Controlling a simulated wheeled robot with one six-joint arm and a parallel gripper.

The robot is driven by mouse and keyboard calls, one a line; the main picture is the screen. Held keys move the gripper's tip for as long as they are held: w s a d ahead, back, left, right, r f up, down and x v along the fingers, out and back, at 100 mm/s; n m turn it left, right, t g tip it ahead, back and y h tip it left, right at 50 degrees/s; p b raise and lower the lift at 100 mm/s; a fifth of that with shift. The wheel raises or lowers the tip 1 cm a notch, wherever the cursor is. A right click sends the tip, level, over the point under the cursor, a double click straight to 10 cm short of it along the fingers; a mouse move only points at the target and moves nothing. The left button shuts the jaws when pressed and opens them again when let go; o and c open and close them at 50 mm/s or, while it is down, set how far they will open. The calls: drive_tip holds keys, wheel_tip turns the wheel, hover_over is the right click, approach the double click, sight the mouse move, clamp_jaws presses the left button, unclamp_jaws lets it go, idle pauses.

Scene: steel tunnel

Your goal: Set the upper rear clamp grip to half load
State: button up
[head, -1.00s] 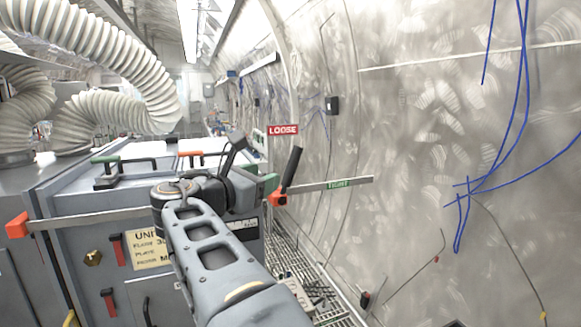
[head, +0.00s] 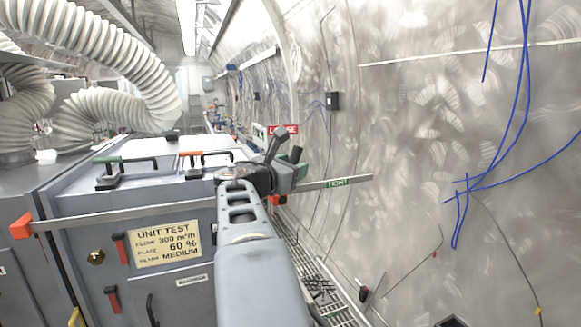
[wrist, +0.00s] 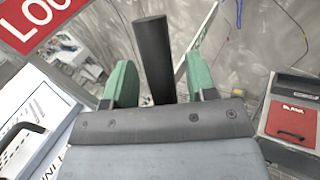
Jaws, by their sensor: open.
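The black clamp grip (head: 296,154) stands at the right rear corner of the grey cabinet, on a partly hidden orange base (head: 277,200). My arm hides much of it in the head view. My gripper (head: 283,150) is at the grip. In the wrist view, the black grip (wrist: 153,55) stands between the two green fingertips. The fingers are apart, with a visible gap on each side, so it is not clamped. A red LOOSE sign (head: 284,129) is behind it. A green label (head: 338,183) sits on the metal bar to the right.
The grey cabinet (head: 187,281) carries a UNIT TEST plate (head: 164,243), red handles and a bar with an orange end (head: 20,226). Ribbed white hoses (head: 110,45) hang at the upper left. The curved steel wall (head: 430,110) closes the right side.

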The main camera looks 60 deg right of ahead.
clamp_jaws()
idle(0.3)
